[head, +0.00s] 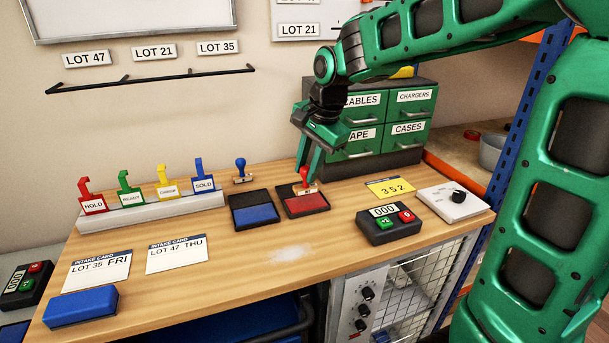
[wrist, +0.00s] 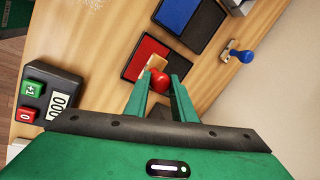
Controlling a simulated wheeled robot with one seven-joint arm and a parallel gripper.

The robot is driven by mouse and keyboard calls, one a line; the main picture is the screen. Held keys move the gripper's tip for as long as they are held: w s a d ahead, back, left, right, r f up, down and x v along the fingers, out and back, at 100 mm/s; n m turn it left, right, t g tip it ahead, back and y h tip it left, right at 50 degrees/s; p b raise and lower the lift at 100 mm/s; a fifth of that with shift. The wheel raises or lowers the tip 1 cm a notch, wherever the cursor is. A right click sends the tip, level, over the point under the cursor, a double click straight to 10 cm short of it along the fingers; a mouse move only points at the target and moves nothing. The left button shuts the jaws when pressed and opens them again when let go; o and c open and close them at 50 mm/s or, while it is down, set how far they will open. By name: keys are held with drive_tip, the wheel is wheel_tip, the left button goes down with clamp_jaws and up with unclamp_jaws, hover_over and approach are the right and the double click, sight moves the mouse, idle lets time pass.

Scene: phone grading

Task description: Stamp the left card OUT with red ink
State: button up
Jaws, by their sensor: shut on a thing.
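My gripper (head: 310,172) is shut on the red-handled stamp (head: 304,181), which stands on the red ink pad (head: 305,204). The wrist view also shows the red stamp (wrist: 158,80) between my fingers (wrist: 157,85), over the red pad (wrist: 147,54). I cannot tell whether its base presses into the pad. The left intake card (head: 97,270) reads LOT 35 FRI and lies at the front left. The right intake card (head: 176,254) reads LOT 47 THU. No stamp mark shows on either card.
A blue ink pad (head: 253,209) lies left of the red one, with a blue stamp (head: 240,170) behind it. A counter box (head: 388,223) stands to the right. A blue block (head: 81,305) lies in front of the left card. A tag rack (head: 151,212) stands behind the cards.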

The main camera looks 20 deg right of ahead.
drive_tip(key=shift+r, duration=1.9)
drive_tip(key=shift+f, duration=0.1)
